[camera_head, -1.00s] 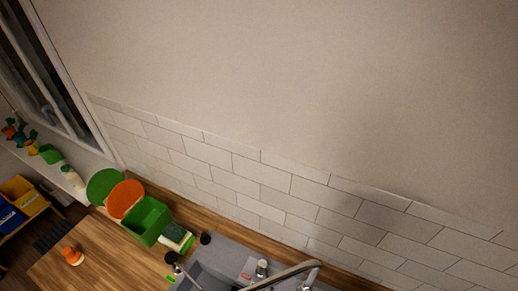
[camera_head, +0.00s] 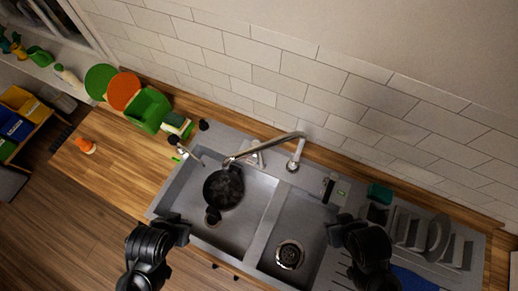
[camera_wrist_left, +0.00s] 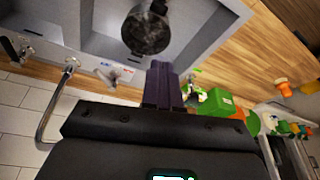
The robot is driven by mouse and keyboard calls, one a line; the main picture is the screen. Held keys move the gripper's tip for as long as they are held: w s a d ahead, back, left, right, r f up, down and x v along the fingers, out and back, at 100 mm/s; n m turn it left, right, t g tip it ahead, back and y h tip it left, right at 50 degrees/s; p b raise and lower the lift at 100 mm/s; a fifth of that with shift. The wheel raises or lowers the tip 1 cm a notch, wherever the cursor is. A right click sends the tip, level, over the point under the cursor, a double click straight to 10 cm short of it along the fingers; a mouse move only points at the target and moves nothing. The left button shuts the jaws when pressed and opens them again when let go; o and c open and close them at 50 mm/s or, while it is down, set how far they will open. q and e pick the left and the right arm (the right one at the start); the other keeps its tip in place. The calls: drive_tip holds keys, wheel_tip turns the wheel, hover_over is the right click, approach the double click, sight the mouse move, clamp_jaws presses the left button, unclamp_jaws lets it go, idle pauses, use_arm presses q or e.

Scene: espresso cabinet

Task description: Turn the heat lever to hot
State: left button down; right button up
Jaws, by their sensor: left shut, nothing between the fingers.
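The heat lever is a small metal fitting (camera_head: 257,157) behind the sink's divider, under the faucet spout (camera_head: 272,144). It also shows in the left wrist view (camera_wrist_left: 121,77), beside a white plate with blue and red marks. Its exact setting is too small to tell. My left gripper (camera_head: 183,229) is over the front edge of the left basin, well apart from the lever. Its dark fingers (camera_wrist_left: 163,86) are shut and empty in the left wrist view. My right gripper (camera_head: 338,230) is above the right basin's right edge; its fingers are too dark to read.
A black pan (camera_head: 223,186) sits in the left basin. A dish rack with plates (camera_head: 420,235) stands at right. A green bin (camera_head: 148,109) and a sponge (camera_head: 176,123) are at back left. The wooden counter (camera_head: 125,165) is mostly clear.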

drive_tip(key=shift+w+r, duration=0.2)
drive_tip(key=shift+w, duration=0.15)
